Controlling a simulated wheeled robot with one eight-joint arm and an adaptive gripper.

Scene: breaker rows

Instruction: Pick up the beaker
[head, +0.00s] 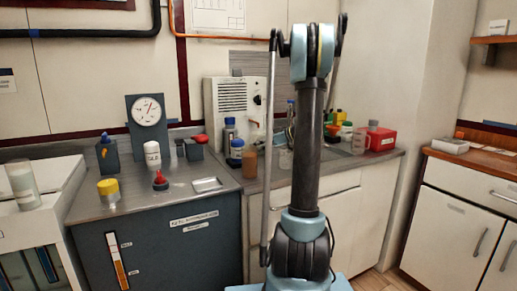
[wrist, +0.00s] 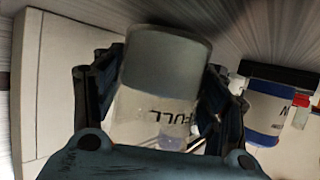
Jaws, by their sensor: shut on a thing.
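The beaker (wrist: 145,118) is a clear cylinder with a grey band or filling at its far end and the letters FULL on its side, seen flipped in the wrist view. My gripper (wrist: 160,85) has its dark blue fingers on both sides of the beaker and is shut on it. The lower part of the beaker is hidden behind my gripper's body. In the head view my upright arm covers most of the gripper area, and I cannot clearly make out the beaker there.
A blue-and-white container (wrist: 265,112) is close right of my gripper. In the head view, bottles and a red box (head: 382,139) crowd the counter around my arm.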

